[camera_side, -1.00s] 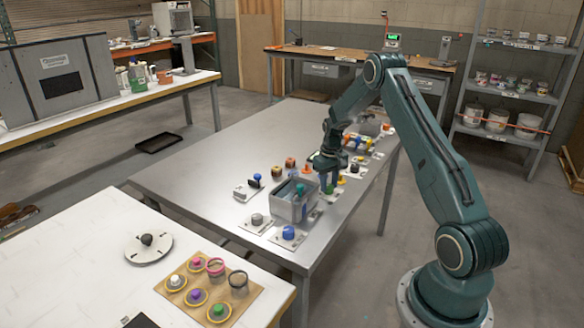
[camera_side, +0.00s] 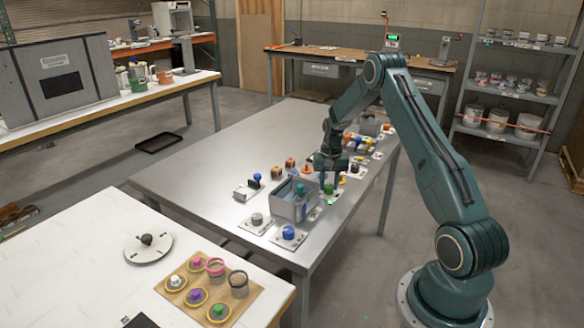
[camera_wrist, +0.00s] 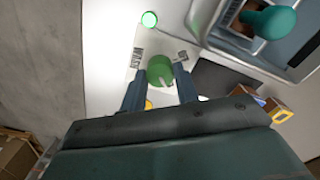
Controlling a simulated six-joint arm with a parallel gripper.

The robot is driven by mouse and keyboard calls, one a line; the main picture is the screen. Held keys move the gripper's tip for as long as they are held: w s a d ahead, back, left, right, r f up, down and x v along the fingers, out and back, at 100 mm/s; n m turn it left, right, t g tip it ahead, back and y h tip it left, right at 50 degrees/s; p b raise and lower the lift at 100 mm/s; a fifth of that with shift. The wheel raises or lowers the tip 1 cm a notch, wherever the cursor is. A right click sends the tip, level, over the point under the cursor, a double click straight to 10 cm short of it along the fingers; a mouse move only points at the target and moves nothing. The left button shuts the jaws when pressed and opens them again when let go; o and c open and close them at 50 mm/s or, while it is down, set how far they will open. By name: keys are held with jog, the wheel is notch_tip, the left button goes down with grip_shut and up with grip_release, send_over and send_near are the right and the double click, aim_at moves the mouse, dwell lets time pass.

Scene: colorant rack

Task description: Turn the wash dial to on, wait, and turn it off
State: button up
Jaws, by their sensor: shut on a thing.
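The green wash dial (camera_wrist: 160,68) sits on a white plate (camera_wrist: 118,38) in the wrist view, with a pale pointer line on the side toward my gripper. My gripper (camera_wrist: 161,73) has a finger on each side of the dial and is shut on it. A label that seems to read WASH lies left of the dial and a smaller label right of it. A round green lamp (camera_wrist: 149,19) on the plate glows bright. In the side view the dial (camera_side: 328,188) shows green below my gripper (camera_side: 327,178), beside the grey bin.
A grey bin (camera_side: 283,210) with a teal-knobbed thing (camera_wrist: 272,22) stands close beside the dial. A blue knob (camera_side: 289,232) and a grey knob (camera_side: 257,219) are on plates nearer the camera. Several coloured knobs line the table behind. The table's left part is clear.

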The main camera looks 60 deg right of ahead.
aim_at(329, 186)
jog(key=o, duration=1)
jog(key=shift+c, duration=0.2)
jog(key=shift+r, duration=0.15)
notch_tip(329, 186, up, 14)
jog(key=shift+f, duration=0.2)
